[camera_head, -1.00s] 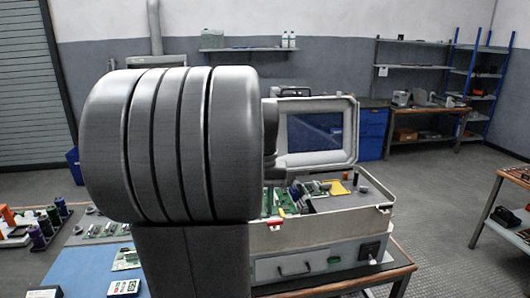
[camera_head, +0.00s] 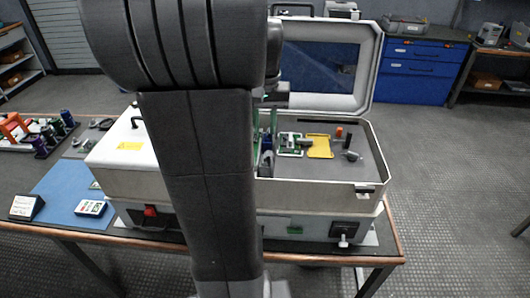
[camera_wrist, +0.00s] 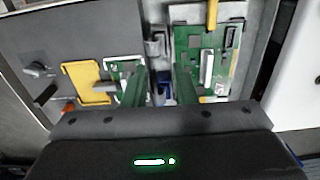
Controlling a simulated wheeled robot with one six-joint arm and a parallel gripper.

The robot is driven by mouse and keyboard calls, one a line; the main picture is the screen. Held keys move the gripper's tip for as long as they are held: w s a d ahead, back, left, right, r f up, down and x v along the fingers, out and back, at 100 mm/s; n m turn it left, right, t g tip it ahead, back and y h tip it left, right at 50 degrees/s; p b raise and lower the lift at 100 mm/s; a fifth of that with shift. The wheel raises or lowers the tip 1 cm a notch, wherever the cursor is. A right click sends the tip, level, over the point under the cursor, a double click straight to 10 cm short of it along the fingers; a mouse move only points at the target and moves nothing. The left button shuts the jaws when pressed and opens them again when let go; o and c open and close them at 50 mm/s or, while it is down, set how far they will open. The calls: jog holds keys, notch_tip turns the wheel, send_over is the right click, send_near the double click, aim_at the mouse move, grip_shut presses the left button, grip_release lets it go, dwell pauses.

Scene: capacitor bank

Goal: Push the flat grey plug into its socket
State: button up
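My gripper (camera_wrist: 160,92) points into the open case (camera_head: 230,192). Its two green fingers stand apart, and the gap shows a dark blue part (camera_wrist: 164,91) beyond. I see nothing clearly held. A small grey block (camera_wrist: 157,45) lies past the fingertips, between two green boards; I cannot tell whether it is the flat grey plug. The larger green board (camera_wrist: 194,45) carries a pale upright connector (camera_wrist: 207,69) and a dark slot (camera_wrist: 232,37). I cannot tell which is the plug's socket. In the head view my arm hides part of the case.
A yellow piece (camera_head: 319,147) lies beside the smaller board (camera_head: 291,142). A grey knob (camera_head: 351,155) and an orange cap (camera_head: 339,131) stand at the case's right. The raised lid (camera_head: 322,62) is behind. A blue mat (camera_head: 64,190) lies left.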

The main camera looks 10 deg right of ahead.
aim_at(265, 156)
notch_tip(265, 156, down, 10)
jog(key=shift+r, duration=0.1)
dwell(0.4)
grip_shut()
